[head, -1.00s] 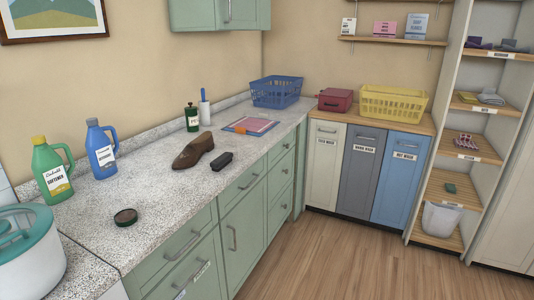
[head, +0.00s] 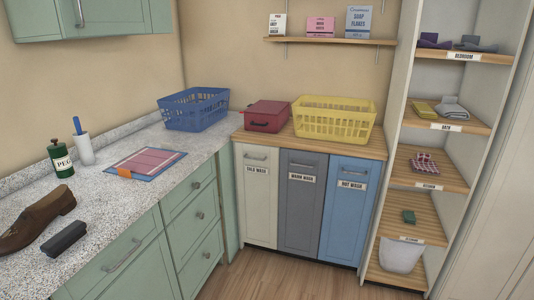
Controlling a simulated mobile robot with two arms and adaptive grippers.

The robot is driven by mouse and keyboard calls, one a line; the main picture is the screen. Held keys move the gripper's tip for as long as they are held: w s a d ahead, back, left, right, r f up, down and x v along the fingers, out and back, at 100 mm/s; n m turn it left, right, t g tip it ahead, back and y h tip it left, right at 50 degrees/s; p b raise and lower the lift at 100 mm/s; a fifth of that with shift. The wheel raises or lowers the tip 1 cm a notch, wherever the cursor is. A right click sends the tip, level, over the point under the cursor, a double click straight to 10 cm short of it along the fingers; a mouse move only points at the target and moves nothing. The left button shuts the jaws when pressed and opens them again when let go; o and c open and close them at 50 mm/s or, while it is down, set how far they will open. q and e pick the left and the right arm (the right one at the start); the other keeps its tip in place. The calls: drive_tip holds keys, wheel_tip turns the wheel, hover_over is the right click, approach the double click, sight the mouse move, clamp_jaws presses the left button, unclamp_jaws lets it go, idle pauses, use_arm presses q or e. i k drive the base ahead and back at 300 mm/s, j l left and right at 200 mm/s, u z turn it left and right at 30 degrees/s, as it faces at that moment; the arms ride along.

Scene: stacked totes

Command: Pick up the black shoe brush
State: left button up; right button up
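The black shoe brush (head: 64,239) lies on the speckled countertop (head: 100,222) at the lower left of the head view, near the counter's front edge. A brown shoe (head: 36,220) sits just behind and to the left of it, with a small gap between them. Neither of my grippers shows in the head view.
A green bottle (head: 61,160), a white cylinder with a blue handle (head: 84,149), a pink and blue mat (head: 146,162) and a blue basket (head: 194,109) stand farther back. A red case (head: 267,115) and yellow basket (head: 334,121) sit atop the bins. Floor (head: 290,280) is clear.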

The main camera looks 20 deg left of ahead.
sight(53, 248)
drive_tip(key=i+u, duration=0.5)
drive_tip(key=i+l+u, duration=0.25)
drive_tip(key=u, duration=0.2)
drive_tip(key=i+l+u, duration=0.3)
drive_tip(key=u, duration=0.2)
